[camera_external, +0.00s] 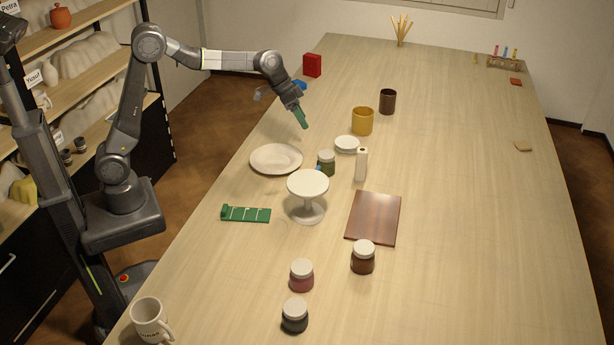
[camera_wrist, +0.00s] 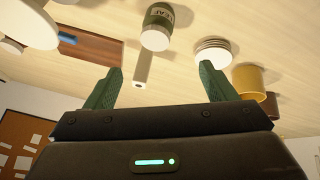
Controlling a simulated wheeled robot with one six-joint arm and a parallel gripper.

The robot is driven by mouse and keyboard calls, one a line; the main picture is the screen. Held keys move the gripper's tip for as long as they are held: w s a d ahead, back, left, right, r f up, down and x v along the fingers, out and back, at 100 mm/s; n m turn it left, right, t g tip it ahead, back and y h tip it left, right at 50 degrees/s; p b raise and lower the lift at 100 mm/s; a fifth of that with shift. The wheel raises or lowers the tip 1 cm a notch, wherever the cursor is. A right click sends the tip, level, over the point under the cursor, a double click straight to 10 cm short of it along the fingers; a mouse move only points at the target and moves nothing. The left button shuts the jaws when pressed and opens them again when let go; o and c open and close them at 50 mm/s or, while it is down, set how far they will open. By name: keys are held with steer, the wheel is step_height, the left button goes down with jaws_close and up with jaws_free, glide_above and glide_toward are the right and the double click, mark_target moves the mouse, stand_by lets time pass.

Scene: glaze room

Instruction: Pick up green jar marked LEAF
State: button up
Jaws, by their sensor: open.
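The green jar (camera_external: 326,163) with a pale lid stands on the table between the white plate and the small stacked dishes. In the wrist view the jar (camera_wrist: 157,27) is at the top middle, and its label reads LEAF. My gripper (camera_external: 302,118) is in the air above the table, to the upper left of the jar and apart from it. In the wrist view my gripper's two green fingers (camera_wrist: 158,82) are spread wide with nothing between them. The jar appears beyond the gap between the fingertips.
A white bottle (camera_external: 361,164), a stack of small white dishes (camera_external: 346,144) and a white cake stand (camera_external: 308,185) stand close to the jar. A white plate (camera_external: 276,158) lies left of it. A yellow mug (camera_external: 362,121) is behind. The table's right side is mostly clear.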

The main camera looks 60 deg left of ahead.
steer(key=d+m+t, duration=0.1)
steer(key=d+m, duration=0.2)
glide_toward(326, 154)
steer(key=shift+y, duration=0.3)
steer(key=x, duration=0.2)
steer(key=p+x, duration=0.1)
steer(key=x, duration=0.2)
steer(key=shift+w+d+f, duration=0.1)
steer(key=shift+d+f, duration=0.1)
steer(key=shift+d, duration=0.2)
steer(key=shift+p+x, duration=1.2)
steer(key=shift+x, duration=2)
steer(key=shift+c, duration=0.2)
steer(key=c, duration=1.1)
